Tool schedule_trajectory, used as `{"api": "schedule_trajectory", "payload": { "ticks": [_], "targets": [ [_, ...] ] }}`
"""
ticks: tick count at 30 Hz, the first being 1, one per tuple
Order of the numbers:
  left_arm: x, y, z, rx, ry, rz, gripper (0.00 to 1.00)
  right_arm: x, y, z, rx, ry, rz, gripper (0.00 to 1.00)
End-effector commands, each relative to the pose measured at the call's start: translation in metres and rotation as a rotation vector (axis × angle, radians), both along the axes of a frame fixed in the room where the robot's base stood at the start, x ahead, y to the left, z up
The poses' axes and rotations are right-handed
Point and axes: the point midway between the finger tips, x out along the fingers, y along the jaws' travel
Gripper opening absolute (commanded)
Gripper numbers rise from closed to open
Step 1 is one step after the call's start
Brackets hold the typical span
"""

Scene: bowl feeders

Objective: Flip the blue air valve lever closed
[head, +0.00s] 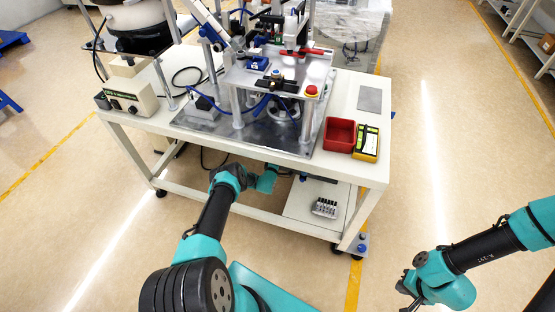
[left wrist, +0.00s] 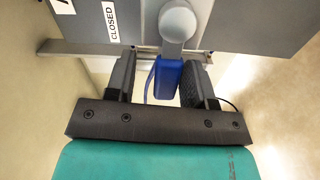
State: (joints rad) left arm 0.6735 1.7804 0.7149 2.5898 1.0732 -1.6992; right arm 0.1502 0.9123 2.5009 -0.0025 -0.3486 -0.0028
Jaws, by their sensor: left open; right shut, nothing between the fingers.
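The blue valve lever (left wrist: 167,80) hangs down from a round grey pivot (left wrist: 177,22) in the left wrist view. My left gripper (left wrist: 158,70) is open, with one finger on each side of the lever. The right finger looks closer to the lever than the left one; I cannot tell whether either touches. A white label reading CLOSED (left wrist: 111,21) is left of the pivot. In the head view my left arm reaches under the front edge of the table, and the lever cannot be made out. My right gripper (head: 408,290) is shut and empty at the lower right, away from the table.
The white table (head: 347,172) carries a machine with a red button (head: 311,91), a red bin (head: 339,134) and a yellow device (head: 366,143). A lower shelf (head: 300,205) holds a tray of small parts (head: 325,208). The floor around my right arm is clear.

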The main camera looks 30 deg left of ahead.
Motion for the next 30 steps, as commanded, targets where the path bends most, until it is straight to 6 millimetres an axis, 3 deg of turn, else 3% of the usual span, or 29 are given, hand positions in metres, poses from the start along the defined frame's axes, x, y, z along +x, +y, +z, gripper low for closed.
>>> {"api": "schedule_trajectory", "payload": {
  "ticks": [8, 23, 30],
  "targets": [
    [0.0004, -0.0001, 0.0, 0.0, 0.0, 0.0, 0.48, 0.0, 0.0, 0.0, 0.0, 0.0, 0.0, 0.0],
    [0.0005, -0.0002, 0.0002, 0.0, 0.0, 0.0, 0.0, 0.0, 0.0, 0.0, 0.0, 0.0, 0.0, 0.0],
    [0.0005, -0.0003, 0.0002, 0.0, -0.001, -0.001, 0.0, 0.0, 0.0, 0.0, 0.0, 0.0, 0.0, 0.0]
  ]
}}
